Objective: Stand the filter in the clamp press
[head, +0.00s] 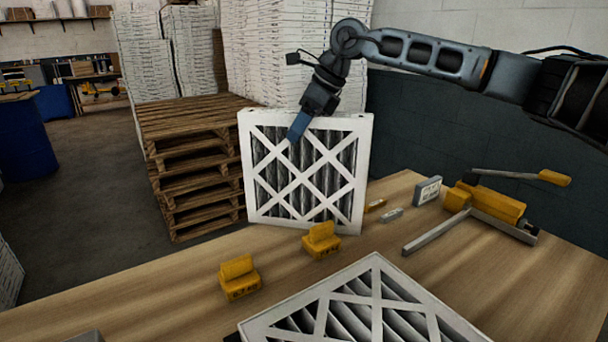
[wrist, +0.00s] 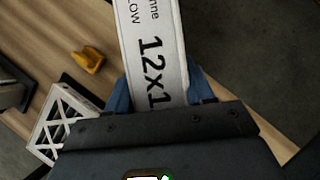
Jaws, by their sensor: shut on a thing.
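A white-framed filter (head: 304,172) with dark pleats and a diagonal lattice is upright at the table's far edge in the head view. My gripper (head: 298,128) is shut on its upper part, one blue finger showing on the front face. In the wrist view the blue fingers (wrist: 158,92) sit on both sides of the filter's printed edge (wrist: 150,50), which reads "12x1". I cannot tell whether its bottom touches the table. A yellow and grey device with a lever (head: 495,205), which looks like the clamp press, stands on the table at right. Its lever is roughly level.
A second filter (head: 375,300) lies flat at the wooden table's (head: 170,300) front. Two yellow slotted blocks (head: 239,278) (head: 321,240) stand left of centre. A small grey box (head: 428,190) and small parts lie near the device. Stacked pallets (head: 195,160) stand behind the table.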

